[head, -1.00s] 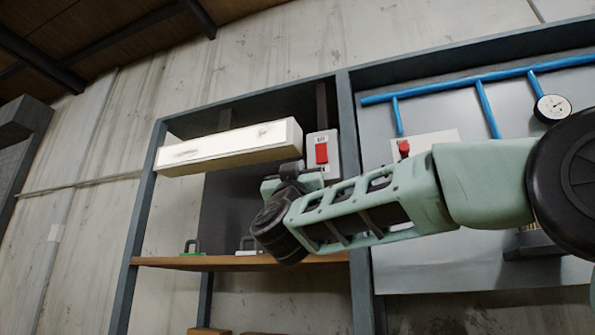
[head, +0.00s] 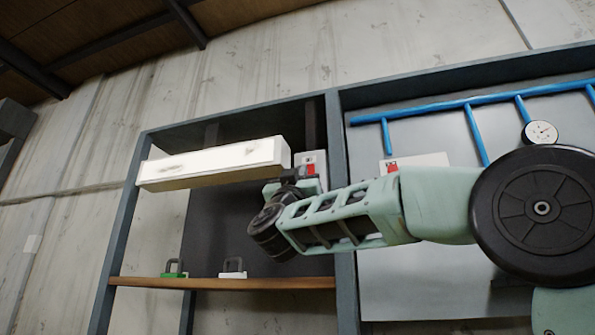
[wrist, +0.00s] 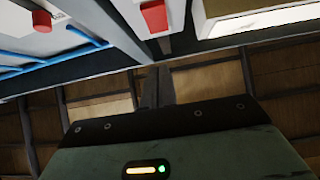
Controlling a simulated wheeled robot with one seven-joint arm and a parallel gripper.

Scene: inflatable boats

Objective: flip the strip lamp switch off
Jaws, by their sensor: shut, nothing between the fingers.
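The strip lamp (head: 215,163) is a long box with a bright white, glowing front, high in the left bay of the frame. Its switch, a red rocker (head: 311,169) on a white plate, is just right of the lamp and partly hidden by my gripper (head: 296,174). In the wrist view the red rocker (wrist: 153,17) shows at the top, with the lamp (wrist: 250,22) to its right. My shut, empty gripper (wrist: 158,72) points up toward the rocker there. I cannot tell whether it touches it.
A second red switch (head: 391,166) on a white plate is in the right bay, with blue pipes (head: 470,104) and a round gauge (head: 540,132). A grey post (head: 338,145) stands between the bays. A wooden shelf (head: 225,283) below holds a green-based padlock-like item (head: 173,270) and a white-based one (head: 233,269).

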